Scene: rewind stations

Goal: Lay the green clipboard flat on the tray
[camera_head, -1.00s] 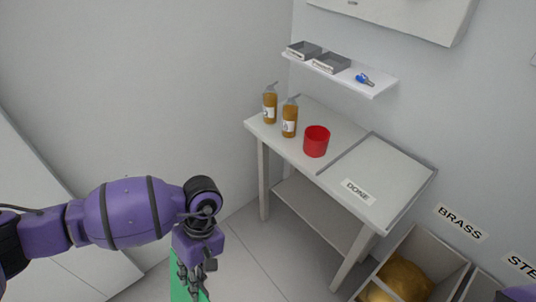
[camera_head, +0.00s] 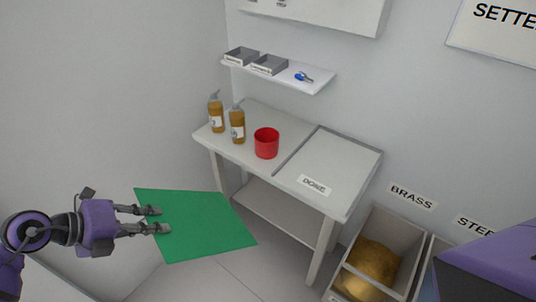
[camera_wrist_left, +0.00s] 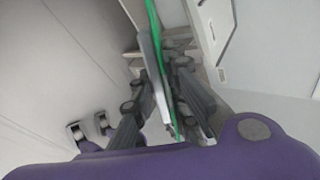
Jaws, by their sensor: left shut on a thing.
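The green clipboard (camera_head: 205,228) is a flat green sheet in the head view, held in the air at the lower left, in front of the table. My left gripper (camera_head: 158,221) is shut on its left edge. In the left wrist view the clipboard (camera_wrist_left: 155,45) shows edge-on as a thin green strip between the fingers (camera_wrist_left: 165,95). The tray (camera_head: 330,165) is a pale, grey-rimmed area on the right part of the table, marked DONE at its front. Its surface looks empty. The clipboard is apart from the tray. My right gripper is not in view.
On the table (camera_head: 250,160) left of the tray stand a red cup (camera_head: 266,143) and two amber pump bottles (camera_head: 237,124) (camera_head: 216,113). A shelf (camera_head: 285,75) with grey bins and a blue item hangs above. A BRASS bin (camera_head: 373,262) stands at the lower right.

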